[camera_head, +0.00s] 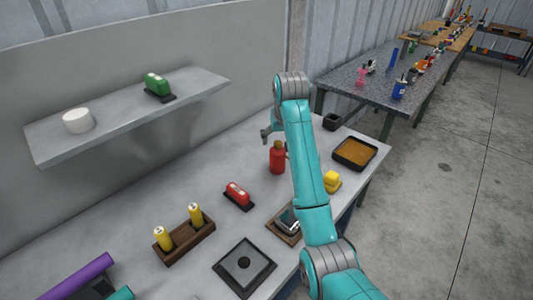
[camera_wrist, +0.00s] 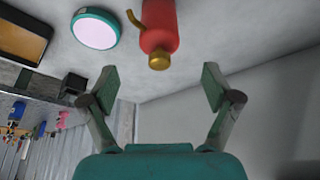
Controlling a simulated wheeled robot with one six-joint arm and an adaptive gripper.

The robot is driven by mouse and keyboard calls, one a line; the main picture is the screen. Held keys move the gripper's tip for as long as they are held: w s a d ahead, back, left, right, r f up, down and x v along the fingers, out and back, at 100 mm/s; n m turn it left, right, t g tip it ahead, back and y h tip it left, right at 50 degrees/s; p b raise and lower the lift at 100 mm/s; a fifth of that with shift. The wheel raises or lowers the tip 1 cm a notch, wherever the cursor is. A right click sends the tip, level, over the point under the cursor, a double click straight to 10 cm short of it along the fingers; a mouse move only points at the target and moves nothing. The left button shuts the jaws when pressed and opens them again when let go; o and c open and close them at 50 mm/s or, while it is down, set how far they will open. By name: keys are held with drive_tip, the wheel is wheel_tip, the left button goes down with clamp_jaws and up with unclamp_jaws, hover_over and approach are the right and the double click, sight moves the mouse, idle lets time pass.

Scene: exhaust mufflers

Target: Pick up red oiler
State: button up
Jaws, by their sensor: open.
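The red oiler (camera_head: 277,158) stands upright on the grey workbench (camera_head: 200,200), close to my arm in the head view. In the wrist view the red oiler (camera_wrist: 161,25) shows at the top middle, with a brass cap and a curved brass handle or spout. My gripper (camera_head: 268,133) is above and just left of the oiler in the head view. In the wrist view my gripper (camera_wrist: 160,82) has its two fingers spread wide with nothing between them. The oiler's brass cap lies ahead of the gap, apart from both fingers.
Near the oiler are a teal-rimmed round piece (camera_wrist: 95,29), a brown-filled black tray (camera_head: 354,153), a black cup (camera_head: 331,122) and a yellow object (camera_head: 332,181). A red block-like object (camera_head: 238,194) lies nearer. A wall shelf (camera_head: 130,112) overhangs at the left.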

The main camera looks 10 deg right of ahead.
sight(278, 145)
drive_tip(key=shift+w+a+f, duration=0.1)
drive_tip(key=shift+w+f, duration=0.15)
drive_tip(key=shift+f, duration=0.05)
drive_tip(key=x, duration=0.4)
drive_tip(key=shift+w+f, duration=0.1)
drive_tip(key=shift+f, duration=0.05)
drive_tip(key=shift+x, duration=2.85)
drive_tip(key=c, duration=1.3)
